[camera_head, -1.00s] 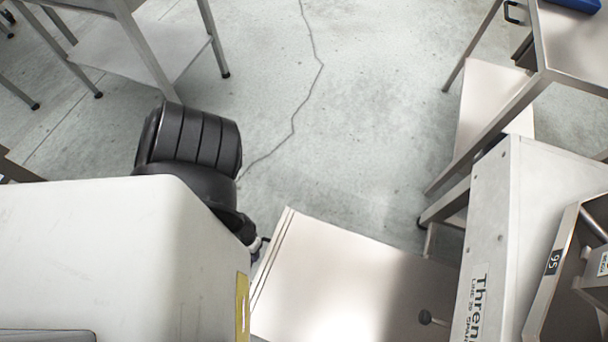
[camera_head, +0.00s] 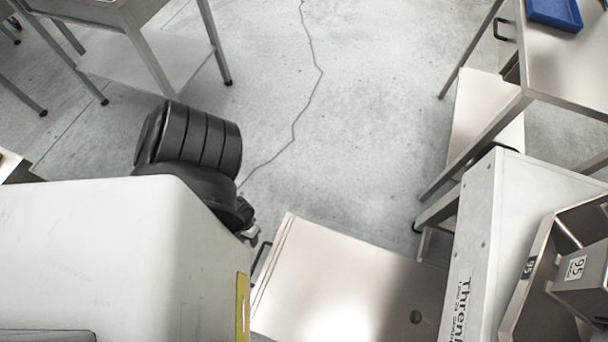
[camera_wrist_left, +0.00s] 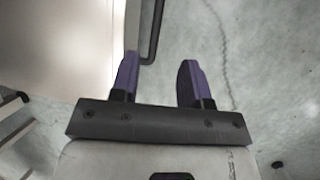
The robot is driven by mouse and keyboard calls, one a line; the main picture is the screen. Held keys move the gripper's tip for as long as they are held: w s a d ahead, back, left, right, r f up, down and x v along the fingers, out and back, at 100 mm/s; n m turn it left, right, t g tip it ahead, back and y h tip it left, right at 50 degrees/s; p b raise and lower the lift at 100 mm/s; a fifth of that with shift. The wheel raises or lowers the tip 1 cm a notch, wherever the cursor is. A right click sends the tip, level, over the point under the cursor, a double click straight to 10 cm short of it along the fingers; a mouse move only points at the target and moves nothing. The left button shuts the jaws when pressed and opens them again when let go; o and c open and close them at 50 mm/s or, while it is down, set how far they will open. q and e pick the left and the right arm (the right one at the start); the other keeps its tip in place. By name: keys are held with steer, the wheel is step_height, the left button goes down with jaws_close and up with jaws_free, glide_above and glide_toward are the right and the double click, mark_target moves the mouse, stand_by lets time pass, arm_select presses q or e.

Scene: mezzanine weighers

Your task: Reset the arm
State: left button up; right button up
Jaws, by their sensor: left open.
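My left arm comes in from the left in the head view, with its black ribbed joint above the floor. My left gripper (camera_head: 250,236) shows there only as a small part beside the steel cabinet (camera_head: 345,275); my arm hides the rest. In the left wrist view its two purple-faced fingers (camera_wrist_left: 160,78) are apart, with nothing held between them. A dark bar handle (camera_wrist_left: 154,30) lies beyond the fingertips, beside a pale panel (camera_wrist_left: 60,45). I cannot tell how far the handle is from the fingers. My right gripper is not in view.
A grey machine (camera_head: 476,235) with a weigher bucket marked 95 (camera_head: 583,278) stands at the right. A steel table (camera_head: 560,55) with a blue tray (camera_head: 555,13) is at the upper right. Another steel table (camera_head: 150,60) stands upper left. The cracked concrete floor (camera_head: 340,130) between is open.

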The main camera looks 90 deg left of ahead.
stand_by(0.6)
arm_select(q)
steer(key=w+d+r+m+t+y+p, duration=0.15)
steer(key=w+r+m+p, duration=0.3)
steer(key=w+r, duration=0.65)
steer(key=w+d+r+m+t+y+p, duration=0.1)
steer(key=w+d+r+m+y+p, duration=0.3)
steer(key=r, duration=1.4)
steer(key=w+d+r+m+t+p, duration=0.1)
steer(key=w+d+r+m+p, duration=0.15)
steer(key=w+r+m, duration=0.85)
step_height(320, 180, up, 47)
steer(key=n+p, duration=0.5)
steer(key=p, duration=3.8)
steer(key=shift+s+d+h, duration=0.15)
steer(key=shift+s+h, duration=0.15)
steer(key=shift+h, duration=0.05)
steer(key=shift+f, duration=0.1)
